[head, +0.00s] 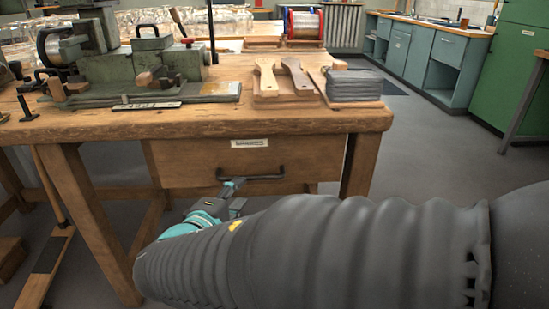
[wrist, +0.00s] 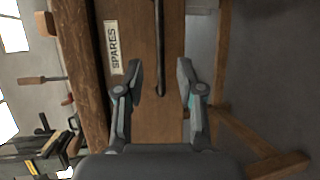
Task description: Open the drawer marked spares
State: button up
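The wooden drawer (head: 200,163) sits under the workbench top and looks shut. Its front carries a small white label (head: 249,143), which reads SPARES in the wrist view (wrist: 114,47). A dark bar handle (head: 262,178) runs across the drawer front below the label; it also shows in the wrist view (wrist: 160,50). My gripper (wrist: 160,67) is open, with one finger on each side of the handle's near end. I cannot tell whether either finger touches the handle. In the head view my gripper (head: 232,186) is at the handle's left part, partly hidden by my arm.
The workbench (head: 300,121) holds a grey-green machine (head: 140,68), wooden brush bodies (head: 268,78) and a dark stack (head: 354,84) near its front edge. Bench legs (head: 92,225) stand either side below. Open floor (head: 435,150) lies to the right.

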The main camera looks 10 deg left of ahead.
aim_at(253, 179)
jog(key=x, duration=0.9)
jog(key=shift+d, duration=0.1)
grip_shut()
